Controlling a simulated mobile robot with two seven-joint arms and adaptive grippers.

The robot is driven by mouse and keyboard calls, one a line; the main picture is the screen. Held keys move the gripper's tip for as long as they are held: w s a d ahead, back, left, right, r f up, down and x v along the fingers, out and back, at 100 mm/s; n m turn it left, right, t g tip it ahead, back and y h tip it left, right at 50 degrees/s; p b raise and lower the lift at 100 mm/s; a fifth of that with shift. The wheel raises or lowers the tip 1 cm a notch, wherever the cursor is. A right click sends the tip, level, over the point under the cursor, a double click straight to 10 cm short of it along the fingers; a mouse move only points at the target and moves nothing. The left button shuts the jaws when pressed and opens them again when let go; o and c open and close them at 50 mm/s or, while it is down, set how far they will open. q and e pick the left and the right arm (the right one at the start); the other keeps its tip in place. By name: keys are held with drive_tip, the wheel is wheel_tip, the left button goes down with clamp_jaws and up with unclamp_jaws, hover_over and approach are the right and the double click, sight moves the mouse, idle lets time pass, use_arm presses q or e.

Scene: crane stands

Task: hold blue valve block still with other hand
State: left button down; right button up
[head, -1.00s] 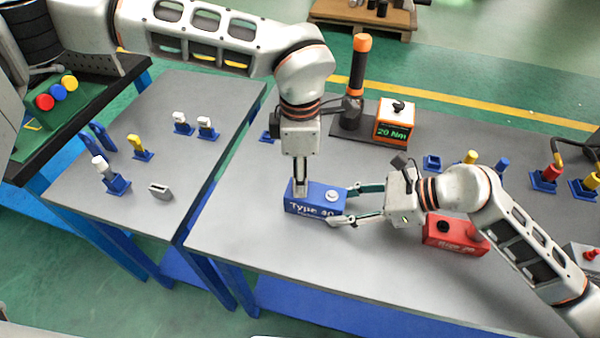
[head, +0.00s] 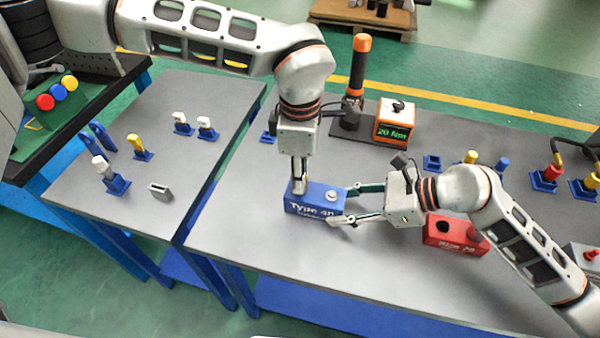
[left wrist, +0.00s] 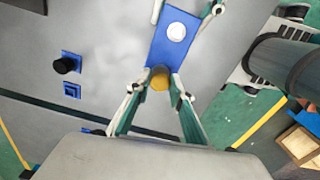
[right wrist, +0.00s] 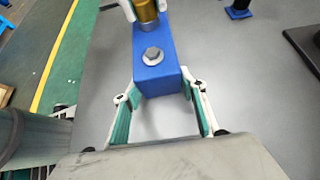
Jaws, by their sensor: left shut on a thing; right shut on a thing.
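The blue valve block (head: 315,200), labelled "Type 40", lies flat on the grey table. It also shows in the left wrist view (left wrist: 170,50) and the right wrist view (right wrist: 155,80). A silver hex plug (right wrist: 152,55) sits in its top. My right gripper (head: 342,205) is shut on the block's right end, one finger along each side. My left gripper (head: 299,190) points down over the block's left end and is shut on a brass cylinder (left wrist: 160,77), also in the right wrist view (right wrist: 147,10). The cylinder's lower end is hard to make out.
A red block (head: 455,236) stands close under my right wrist. Behind are an orange-topped black tool (head: 355,80) and a box reading "20 Nm" (head: 395,122). Several blue-based holders line the right side. The table's front is clear. A side table (head: 150,215) stands left.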

use_arm(q)
drive_tip(key=m, duration=0.3)
drive_tip(key=m, duration=0.2)
drive_tip(key=shift+m, duration=1.6)
drive_tip(key=shift+m, duration=1)
drive_tip(key=c, duration=1.7)
unclamp_jaws()
drive_tip(key=shift+r, duration=0.1)
